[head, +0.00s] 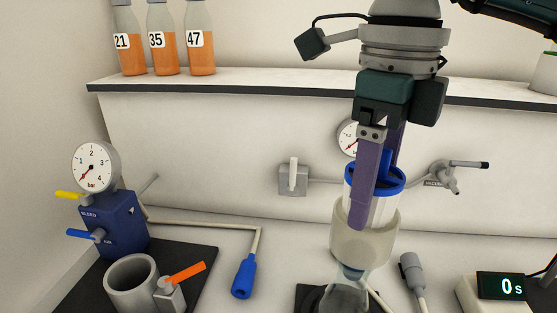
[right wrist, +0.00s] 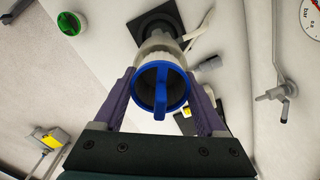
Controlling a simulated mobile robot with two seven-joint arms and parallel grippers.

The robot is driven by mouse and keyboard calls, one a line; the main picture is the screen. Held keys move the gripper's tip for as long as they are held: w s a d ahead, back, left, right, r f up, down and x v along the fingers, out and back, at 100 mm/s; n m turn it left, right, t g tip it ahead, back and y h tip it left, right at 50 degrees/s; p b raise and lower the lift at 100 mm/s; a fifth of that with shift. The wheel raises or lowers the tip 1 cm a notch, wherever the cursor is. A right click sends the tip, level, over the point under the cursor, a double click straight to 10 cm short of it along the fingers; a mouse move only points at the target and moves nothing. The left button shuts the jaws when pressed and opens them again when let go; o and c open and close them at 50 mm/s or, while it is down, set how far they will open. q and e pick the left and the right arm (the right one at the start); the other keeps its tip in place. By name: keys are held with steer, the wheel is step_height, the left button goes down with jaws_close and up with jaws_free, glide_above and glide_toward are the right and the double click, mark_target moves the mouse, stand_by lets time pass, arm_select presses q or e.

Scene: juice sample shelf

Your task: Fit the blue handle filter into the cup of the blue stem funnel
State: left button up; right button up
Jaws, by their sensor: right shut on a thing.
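The blue handle filter (head: 388,181) is a clear cylinder with a blue rim and a blue handle bar across its top. My right gripper (head: 368,215) points down with its purple fingers shut on the filter. The right wrist view shows the blue rim and handle (right wrist: 160,88) between the fingers. The blue stem funnel (head: 362,246) has a pale translucent cup and sits upright on a glass flask (head: 345,297). The filter is over the cup, and its lower end seems at or inside the cup mouth; the finger hides part of this. My left gripper is not in view.
A gauge block (head: 112,225) with yellow and blue levers and a grey cylinder (head: 132,286) stand at left. Numbered orange bottles (head: 163,45) stand on the shelf (head: 260,84). A timer (head: 490,290) is at right. A green-rimmed piece (right wrist: 69,23) shows in the wrist view.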

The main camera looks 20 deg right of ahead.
steer(key=shift+r, duration=0.3)
steer(key=o, duration=1.3)
steer(key=shift+c, duration=0.2)
step_height(320, 180, up, 9)
steer(key=shift+f+b, duration=0.15)
steer(key=shift+b, duration=0.3)
steer(key=shift+r, duration=0.65)
